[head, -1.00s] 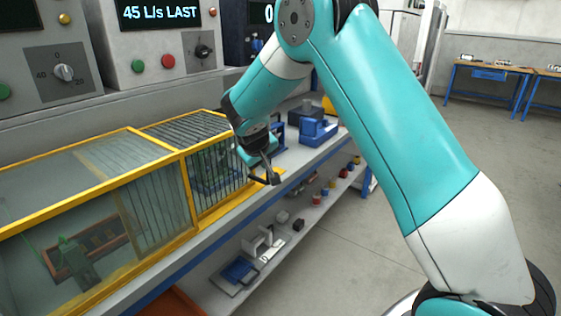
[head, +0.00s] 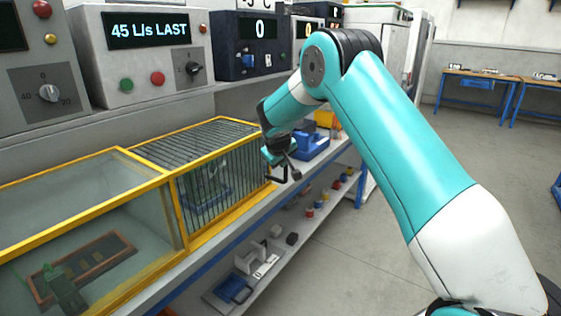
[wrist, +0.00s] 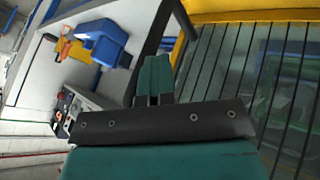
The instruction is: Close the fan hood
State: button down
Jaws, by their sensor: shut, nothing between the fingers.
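The fan hood (head: 215,180) is a yellow-framed cage with dark bars on its top and front. Green machinery shows dimly through the bars. Its left end meets the yellow post of a glass-sided case. My gripper (head: 283,172) is shut and empty at the hood's right front end, by a dark handle-like piece; I cannot tell whether they touch. In the wrist view my shut gripper (wrist: 154,80) lies close to a dark bar, with the barred hood (wrist: 290,75) to its right.
The yellow-framed glass case (head: 70,195) stands left of the hood, with a brown tray (head: 90,262) inside. Control boxes (head: 145,55) line the back. A blue device (head: 312,146) sits beyond my gripper. The shelf below holds small parts. Open floor (head: 350,260) lies right.

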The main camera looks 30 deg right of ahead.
jog(key=shift+w+d+r, duration=0.1)
jog(key=shift+d+r, duration=0.05)
jog(key=shift+d, duration=0.15)
